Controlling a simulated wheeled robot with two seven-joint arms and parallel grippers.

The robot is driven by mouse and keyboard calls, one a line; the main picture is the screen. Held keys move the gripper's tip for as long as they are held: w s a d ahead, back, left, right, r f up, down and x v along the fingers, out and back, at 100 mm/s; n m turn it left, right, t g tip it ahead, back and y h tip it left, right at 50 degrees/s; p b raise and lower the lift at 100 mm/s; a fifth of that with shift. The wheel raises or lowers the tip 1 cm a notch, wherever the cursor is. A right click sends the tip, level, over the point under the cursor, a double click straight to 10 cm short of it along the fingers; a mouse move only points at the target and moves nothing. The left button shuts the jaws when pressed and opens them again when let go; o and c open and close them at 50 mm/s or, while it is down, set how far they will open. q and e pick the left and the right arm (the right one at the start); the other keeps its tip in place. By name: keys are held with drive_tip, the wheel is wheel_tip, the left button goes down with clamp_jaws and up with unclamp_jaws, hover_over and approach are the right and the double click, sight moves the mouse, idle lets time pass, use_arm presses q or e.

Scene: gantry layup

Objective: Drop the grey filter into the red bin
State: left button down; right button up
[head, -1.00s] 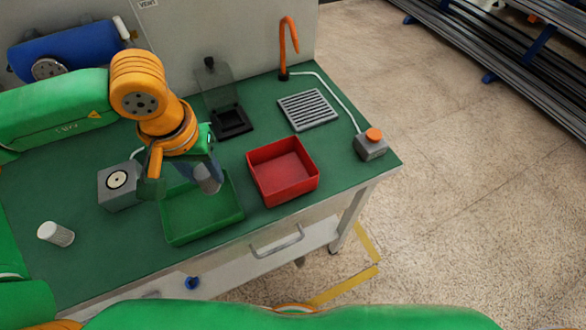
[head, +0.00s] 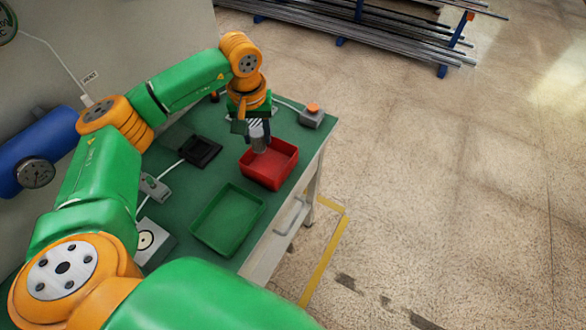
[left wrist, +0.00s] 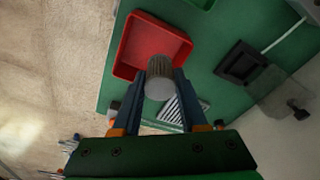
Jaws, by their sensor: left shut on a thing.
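My left gripper (head: 258,136) is shut on the grey filter (head: 260,145), a small ribbed cylinder. The filter is above the red bin (head: 270,176), towards its back left part in the head view. In the left wrist view the filter (left wrist: 160,82) sits between the two fingers, its pale end facing the camera, and overlaps the near edge of the red bin (left wrist: 128,52). The bin's visible floor is empty. My right gripper is not in view.
An empty green tray (head: 228,222) stands beside the red bin. A black square fixture (head: 200,150) lies behind them. A grey box with an orange button (head: 312,115) stands at the table's far corner. A grey slotted grate (left wrist: 178,112) lies near the bin.

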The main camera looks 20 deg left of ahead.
use_arm(q)
drive_tip(key=shift+w+d+f, duration=0.1)
drive_tip(key=shift+d, duration=0.05)
drive_tip(key=shift+f+b, duration=0.3)
drive_tip(key=f+b, duration=0.4)
drive_tip(key=f, duration=0.1)
drive_tip(key=shift+w+f, duration=0.2)
drive_tip(key=shift+f, duration=0.15)
drive_tip(key=shift+r, duration=0.1)
drive_tip(key=shift+c, duration=1.8)
unclamp_jaws()
drive_tip(key=shift+r, duration=0.1)
drive_tip(key=r, duration=0.2)
drive_tip(key=r+b, duration=0.1)
drive_tip(key=r, duration=0.3)
drive_tip(key=shift+s+d+b, duration=0.25)
drive_tip(key=shift+s+b, duration=0.1)
drive_tip(key=shift+s+r, duration=0.1)
drive_tip(key=shift+r, duration=0.35)
